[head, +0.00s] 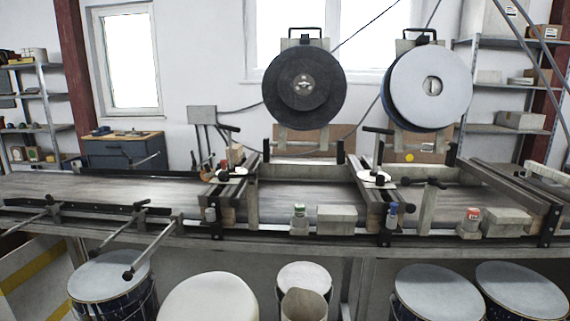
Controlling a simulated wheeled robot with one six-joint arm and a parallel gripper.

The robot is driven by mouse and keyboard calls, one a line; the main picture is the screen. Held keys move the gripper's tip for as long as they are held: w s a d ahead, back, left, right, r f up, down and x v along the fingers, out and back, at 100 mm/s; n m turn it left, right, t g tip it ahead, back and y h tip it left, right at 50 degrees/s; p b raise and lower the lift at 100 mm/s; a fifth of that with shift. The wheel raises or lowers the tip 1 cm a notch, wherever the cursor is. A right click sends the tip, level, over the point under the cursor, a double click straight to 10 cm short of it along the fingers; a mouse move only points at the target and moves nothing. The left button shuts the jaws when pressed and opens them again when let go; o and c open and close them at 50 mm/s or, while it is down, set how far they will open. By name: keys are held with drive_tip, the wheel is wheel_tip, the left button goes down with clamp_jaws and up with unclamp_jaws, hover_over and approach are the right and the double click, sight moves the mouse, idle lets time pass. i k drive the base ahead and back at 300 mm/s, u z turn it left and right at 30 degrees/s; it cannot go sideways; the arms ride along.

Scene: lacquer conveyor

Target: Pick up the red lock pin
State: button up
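I cannot clearly make out a red lock pin in the head view. A small reddish piece (236,154) stands at the left crossbar clamp of the conveyor (110,190), behind a white disc. It is too small to tell whether it is a pin. A jar with a red top (473,214) stands on the front ledge at the right. My gripper is not in view.
Two large reels, one dark (305,89) and one pale (430,89), stand behind the conveyor. Black-knobbed handles (152,250) jut out in front at the left. Blue drums (111,283) and a white drum (202,299) stand below the front edge.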

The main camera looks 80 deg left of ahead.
sight(223, 162)
drive_tip(key=u, duration=2.8)
